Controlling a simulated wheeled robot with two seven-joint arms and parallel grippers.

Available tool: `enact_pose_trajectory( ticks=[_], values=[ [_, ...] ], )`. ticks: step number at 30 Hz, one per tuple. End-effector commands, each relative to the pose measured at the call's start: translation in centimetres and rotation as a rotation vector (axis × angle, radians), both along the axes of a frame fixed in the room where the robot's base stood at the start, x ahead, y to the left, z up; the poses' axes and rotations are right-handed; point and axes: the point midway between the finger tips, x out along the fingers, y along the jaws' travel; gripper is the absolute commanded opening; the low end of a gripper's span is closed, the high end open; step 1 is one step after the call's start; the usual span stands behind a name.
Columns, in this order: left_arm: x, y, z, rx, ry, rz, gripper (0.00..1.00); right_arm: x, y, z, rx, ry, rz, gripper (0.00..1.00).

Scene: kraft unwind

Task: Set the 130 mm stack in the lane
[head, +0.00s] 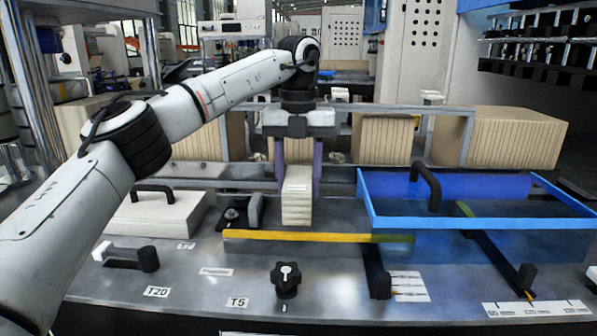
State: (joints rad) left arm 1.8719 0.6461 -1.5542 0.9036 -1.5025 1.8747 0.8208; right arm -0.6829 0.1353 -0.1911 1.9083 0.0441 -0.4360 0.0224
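A pale layered stack (297,208) is in the middle of the head view, just behind a yellow bar (300,236). My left gripper (297,190) points down over it, with one purple finger on each side, seemingly touching the stack's sides. I cannot tell whether the stack's underside rests on the metal or is slightly above it. No marking on the view clearly names the lane. My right gripper is not in view.
A blue-framed clear guard (480,222) with a black handle covers the right side. A white lidded block (155,220) stands left, near a black clamp (238,215). A black knob (286,279) stands in front. Tan stacks (515,137) line the back.

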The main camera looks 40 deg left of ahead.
Motion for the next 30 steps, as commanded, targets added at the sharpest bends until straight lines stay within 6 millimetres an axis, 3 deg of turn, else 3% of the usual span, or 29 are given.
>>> enact_pose_trajectory(
  ticks=[18, 30],
  values=[
    [0.0, 0.0, -4.5, -0.002, -0.001, 0.0, 0.17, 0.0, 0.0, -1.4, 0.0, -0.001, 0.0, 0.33],
    [0.0, 0.0, -5.7, -0.002, -0.001, 0.0, 0.17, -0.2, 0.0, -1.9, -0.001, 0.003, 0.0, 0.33]
  ],
)
